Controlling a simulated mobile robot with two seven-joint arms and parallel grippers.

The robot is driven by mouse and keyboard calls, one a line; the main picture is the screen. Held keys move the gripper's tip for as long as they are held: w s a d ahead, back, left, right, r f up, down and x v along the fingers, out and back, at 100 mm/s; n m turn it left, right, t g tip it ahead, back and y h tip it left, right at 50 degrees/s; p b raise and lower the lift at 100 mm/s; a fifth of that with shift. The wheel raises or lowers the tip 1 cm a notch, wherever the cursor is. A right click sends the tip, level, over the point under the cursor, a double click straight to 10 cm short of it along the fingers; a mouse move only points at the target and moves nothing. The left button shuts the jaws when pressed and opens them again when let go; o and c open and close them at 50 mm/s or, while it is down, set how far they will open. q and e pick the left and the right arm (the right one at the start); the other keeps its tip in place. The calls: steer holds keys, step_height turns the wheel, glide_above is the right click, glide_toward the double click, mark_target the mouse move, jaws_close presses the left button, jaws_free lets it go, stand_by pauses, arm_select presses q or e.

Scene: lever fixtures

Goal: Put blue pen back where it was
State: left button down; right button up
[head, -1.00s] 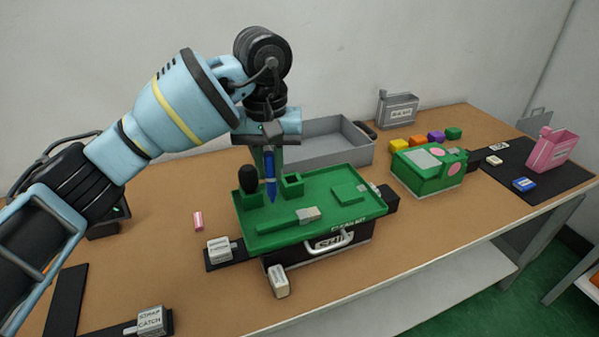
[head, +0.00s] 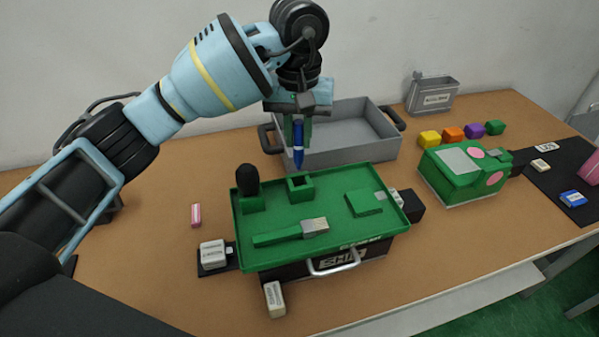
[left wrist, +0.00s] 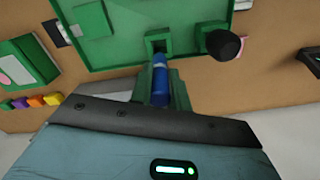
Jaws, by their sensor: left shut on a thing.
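The blue pen (head: 298,143) hangs upright, tip down, in my left gripper (head: 297,130). The gripper is shut on it above the back part of the green tray (head: 260,222). The pen's lower end shows just above and behind the small square green holder (head: 301,187), whose opening looks empty. In the left wrist view the pen (left wrist: 160,82) lies between the gripper fingers, with its end close to the holder (left wrist: 157,42). I cannot tell from these views whether it touches the holder. My right gripper is not in view.
A black foam-topped piece (head: 247,180) stands left of the holder. A grey bin (head: 350,135) is behind the tray. A green box with pink spots (head: 462,172) and several coloured cubes (head: 453,134) are right. A pink eraser-like block (head: 196,215) lies left.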

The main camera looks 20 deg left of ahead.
mark_target(299, 160)
arm_select(q)
step_height(299, 160, down, 3)
steer(key=shift+w+r, duration=0.1)
steer(key=shift+f, duration=0.65)
step_height(299, 160, down, 3)
steer(key=shift+f+p, duration=0.15)
steer(key=shift+p, duration=0.15)
steer(key=shift+f, duration=0.2)
steer(key=c, duration=1.3)
jaws_free()
steer(key=shift+c, duration=0.2)
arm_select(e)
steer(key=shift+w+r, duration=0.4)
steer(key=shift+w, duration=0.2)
arm_select(q)
steer(key=shift+r, duration=0.1)
